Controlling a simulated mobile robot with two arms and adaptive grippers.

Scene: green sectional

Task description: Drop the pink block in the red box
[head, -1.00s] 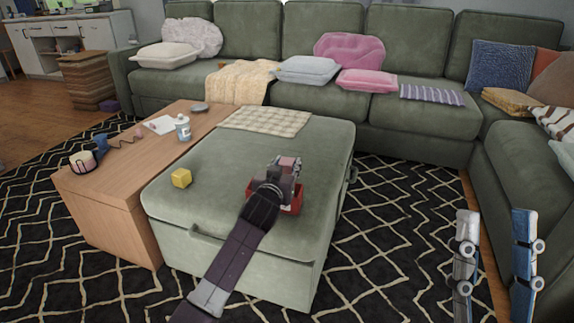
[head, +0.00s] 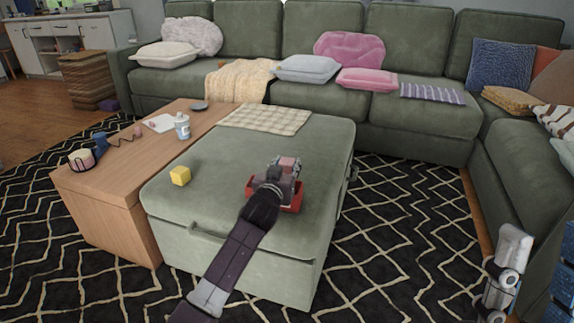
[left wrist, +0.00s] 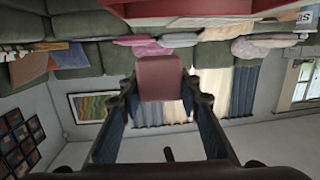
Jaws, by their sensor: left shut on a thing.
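The pink block (head: 287,161) is held between the fingertips of my left gripper (head: 283,170). The left wrist view shows the block (left wrist: 160,78) clamped between both fingers of the gripper (left wrist: 160,88). The red box (head: 293,208) stands on the green ottoman, partly hidden behind my left gripper and wrist. In the upside-down left wrist view, the red box (left wrist: 190,10) shows along the top edge, apart from the block. The block appears above the box.
A yellow cube (head: 180,176) sits on the left of the ottoman (head: 215,205). A checkered cloth (head: 266,118) lies at its back. A wooden table (head: 120,180) with a cup (head: 182,127) adjoins its left side. The green sofa (head: 330,115) stands behind and right.

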